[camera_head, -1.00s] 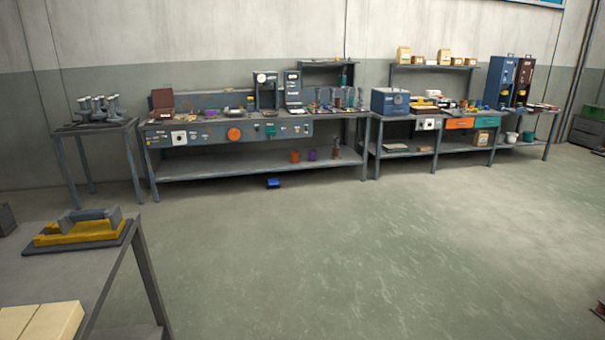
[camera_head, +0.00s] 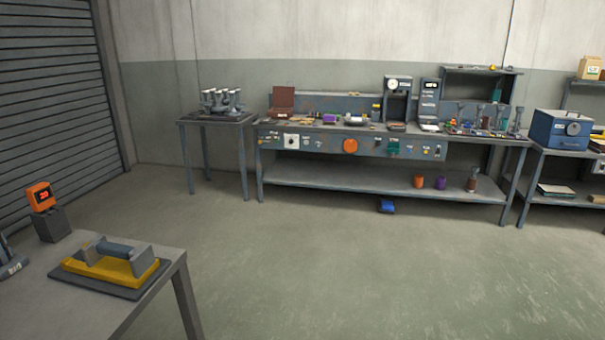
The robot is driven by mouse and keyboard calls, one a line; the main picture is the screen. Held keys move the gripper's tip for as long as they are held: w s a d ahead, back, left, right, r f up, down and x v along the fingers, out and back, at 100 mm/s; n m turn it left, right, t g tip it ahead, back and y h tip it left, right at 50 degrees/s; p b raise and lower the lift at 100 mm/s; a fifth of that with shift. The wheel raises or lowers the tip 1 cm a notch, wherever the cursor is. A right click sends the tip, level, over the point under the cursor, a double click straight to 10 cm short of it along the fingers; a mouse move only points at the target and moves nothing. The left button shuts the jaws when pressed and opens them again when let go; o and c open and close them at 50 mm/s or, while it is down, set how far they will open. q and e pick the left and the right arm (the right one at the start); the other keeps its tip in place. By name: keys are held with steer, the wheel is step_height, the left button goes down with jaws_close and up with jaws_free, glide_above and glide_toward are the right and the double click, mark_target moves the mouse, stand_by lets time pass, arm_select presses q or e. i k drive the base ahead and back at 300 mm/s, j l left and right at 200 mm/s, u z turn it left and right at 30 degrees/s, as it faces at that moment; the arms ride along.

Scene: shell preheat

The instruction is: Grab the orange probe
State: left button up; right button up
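An orange device with a small dark display (camera_head: 40,197) sits on a dark grey block (camera_head: 52,225) at the left, by the near table. It is the orange thing most like a probe, but I cannot tell for sure that it is the probe. Neither of my grippers is in view.
The near grey table (camera_head: 140,310) fills the lower left; a yellow tool with a grey handle (camera_head: 110,263) lies on a dark plate there. A long workbench (camera_head: 385,200) and a small table with metal fixtures (camera_head: 218,122) stand along the wall. Open floor lies between.

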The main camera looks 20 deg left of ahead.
mark_target(40, 197)
steer(key=i+u, duration=0.2)
steer(key=i, duration=0.35)
steer(key=i+l+u, duration=0.2)
steer(key=i, duration=0.35)
steer(key=i+l+u, duration=0.2)
steer(key=i, duration=0.35)
